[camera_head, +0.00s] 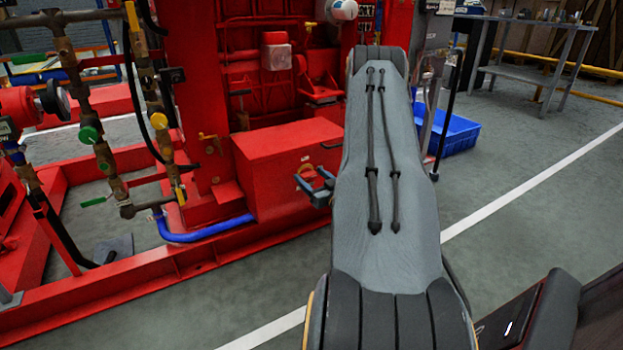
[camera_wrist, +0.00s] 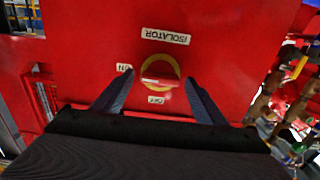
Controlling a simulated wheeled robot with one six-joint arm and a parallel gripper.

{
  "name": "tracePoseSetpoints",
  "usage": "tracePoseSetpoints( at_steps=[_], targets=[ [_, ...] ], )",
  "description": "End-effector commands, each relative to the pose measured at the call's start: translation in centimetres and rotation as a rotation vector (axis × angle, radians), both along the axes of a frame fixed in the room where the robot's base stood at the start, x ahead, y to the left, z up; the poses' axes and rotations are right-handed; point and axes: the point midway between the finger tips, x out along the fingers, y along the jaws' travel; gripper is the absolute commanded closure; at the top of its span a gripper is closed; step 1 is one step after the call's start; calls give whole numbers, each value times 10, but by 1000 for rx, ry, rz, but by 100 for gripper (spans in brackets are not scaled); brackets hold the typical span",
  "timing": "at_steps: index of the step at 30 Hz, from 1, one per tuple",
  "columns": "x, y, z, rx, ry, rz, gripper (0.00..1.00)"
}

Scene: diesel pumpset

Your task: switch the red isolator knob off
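The red isolator knob (camera_wrist: 160,80) sits in a yellow ring on a red panel in the wrist view. Its bar lies roughly level in the picture, with the ON label (camera_wrist: 123,67) up to its left and the OFF label (camera_wrist: 156,100) below. The ISOLATOR label (camera_wrist: 166,36) reads upside down above it. My gripper (camera_wrist: 159,77) is open, one finger on each side of the knob; I cannot tell whether either finger touches it. In the head view my gripper (camera_head: 314,179) is at the red box, and the knob (camera_head: 307,172) shows partly between the fingers.
The red box (camera_head: 285,150) stands on the red pumpset frame. A blue hose (camera_head: 205,232) runs along its foot. Pipes and valves (camera_head: 95,130) stand at the left. A blue crate (camera_head: 458,136) is behind my arm. Grey floor is open at the right.

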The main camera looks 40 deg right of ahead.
Motion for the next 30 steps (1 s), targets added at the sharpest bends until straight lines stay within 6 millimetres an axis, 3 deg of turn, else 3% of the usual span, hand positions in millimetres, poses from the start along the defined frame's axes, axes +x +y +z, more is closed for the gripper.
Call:
tracePoseSetpoints(
  at_steps=[1,7,20,30],
  targets=[
    [0,0,0,0,0,0,43],
    [0,0,0,0,0,0,76],
    [-1,1,0,-89,23,0,76],
    [-1,2,1,-361,89,0,76]
  ],
)
